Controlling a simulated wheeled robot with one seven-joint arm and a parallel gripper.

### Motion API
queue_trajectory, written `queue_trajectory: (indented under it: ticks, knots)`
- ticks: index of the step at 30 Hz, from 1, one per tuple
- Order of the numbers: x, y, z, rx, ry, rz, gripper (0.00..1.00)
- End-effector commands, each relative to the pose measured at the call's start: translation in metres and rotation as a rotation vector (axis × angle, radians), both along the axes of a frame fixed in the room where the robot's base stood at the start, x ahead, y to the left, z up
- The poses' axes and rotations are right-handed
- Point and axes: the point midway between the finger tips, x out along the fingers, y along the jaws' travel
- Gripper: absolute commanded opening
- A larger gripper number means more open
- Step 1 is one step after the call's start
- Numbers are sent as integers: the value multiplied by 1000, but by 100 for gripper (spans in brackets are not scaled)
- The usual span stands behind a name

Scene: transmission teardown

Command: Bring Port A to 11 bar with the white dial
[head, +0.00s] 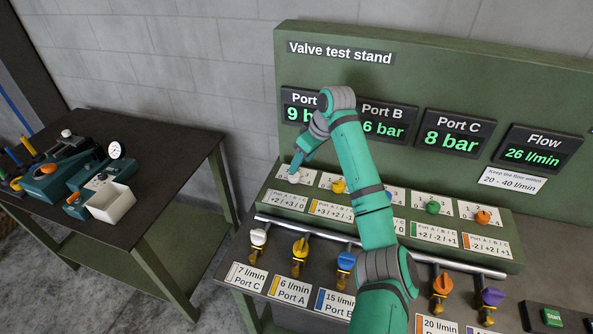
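The valve test stand (440,68) has a row of coloured dials. The white dial (291,178) is at the left end, above a label reading +2 / +3 / 0 for Ports A / B / C. My gripper (298,164) is at this dial, pointing down, and partly hides it. I cannot tell whether its fingers touch the dial or are shut. The Port A display (299,113) reads 9, with its right part hidden by my arm. The Port B display (396,127) shows a 6 and bar, its left edge covered.
The Port C display (452,142) reads 8 bar and the Flow display (532,155) 26 l/min; a note says 20 - 40 l/min. Yellow (338,186), green (432,207) and orange (483,217) dials sit to the right. Coloured valves line the front pipe (290,228). A side table (170,165) stands left.

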Motion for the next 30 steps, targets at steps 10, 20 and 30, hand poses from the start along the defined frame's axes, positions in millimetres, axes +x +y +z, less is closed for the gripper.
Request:
queue_trajectory:
  ticks: [10,20,30]
  knots:
    - [14,16,-52,0,1,-2,50]
    - [18,18,-66,0,0,-4,50]
    - [17,18,-66,0,0,-3,10]
